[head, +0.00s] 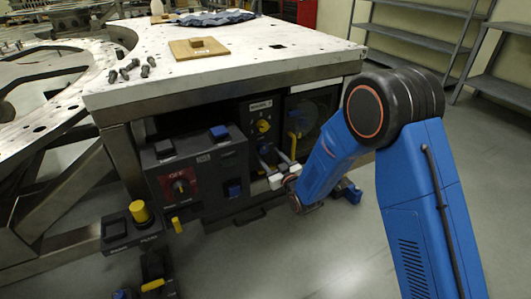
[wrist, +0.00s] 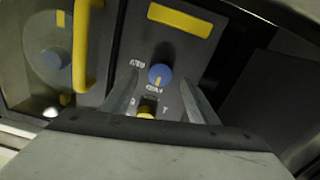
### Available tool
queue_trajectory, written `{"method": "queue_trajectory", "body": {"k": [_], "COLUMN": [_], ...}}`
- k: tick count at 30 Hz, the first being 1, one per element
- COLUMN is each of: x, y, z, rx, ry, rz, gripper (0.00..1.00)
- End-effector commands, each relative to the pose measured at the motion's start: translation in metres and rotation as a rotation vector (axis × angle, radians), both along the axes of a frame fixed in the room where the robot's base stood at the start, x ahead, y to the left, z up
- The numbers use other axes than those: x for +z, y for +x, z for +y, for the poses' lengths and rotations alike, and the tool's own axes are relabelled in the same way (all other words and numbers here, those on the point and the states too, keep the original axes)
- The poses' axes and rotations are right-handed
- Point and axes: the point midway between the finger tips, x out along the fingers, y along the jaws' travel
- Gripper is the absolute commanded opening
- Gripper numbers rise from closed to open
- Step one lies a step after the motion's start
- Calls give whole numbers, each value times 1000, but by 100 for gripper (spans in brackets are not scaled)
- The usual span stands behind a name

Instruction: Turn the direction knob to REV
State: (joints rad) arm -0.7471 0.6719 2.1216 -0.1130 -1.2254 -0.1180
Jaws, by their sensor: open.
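In the wrist view a round blue knob (wrist: 160,75) with a yellow pointer mark sits on a dark panel. Small white lettering lies around it, too blurred to read, so I cannot tell which position it points to. My gripper (wrist: 159,84) is open, with one finger on each side of the knob in the picture. I cannot tell whether the fingers touch it. In the head view my gripper (head: 274,167) is at the dark panel under the table, and the blue knob cannot be made out there.
A yellow handle (wrist: 82,45) stands beside the panel, near a round window. A panel with a red-backed knob (head: 181,186) and blue buttons stands to the left. The white tabletop (head: 225,70) overhangs the panels. Open floor lies to the right.

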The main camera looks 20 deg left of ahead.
Motion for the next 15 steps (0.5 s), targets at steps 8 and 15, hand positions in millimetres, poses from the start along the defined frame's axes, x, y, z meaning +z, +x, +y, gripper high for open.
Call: {"method": "queue_trajectory", "body": {"k": [8,15], "x": [0,0], "y": [21,25], "z": [25,30], "rx": [0,1], "ry": [0,0], "rz": [0,0], "gripper": [54,54]}}
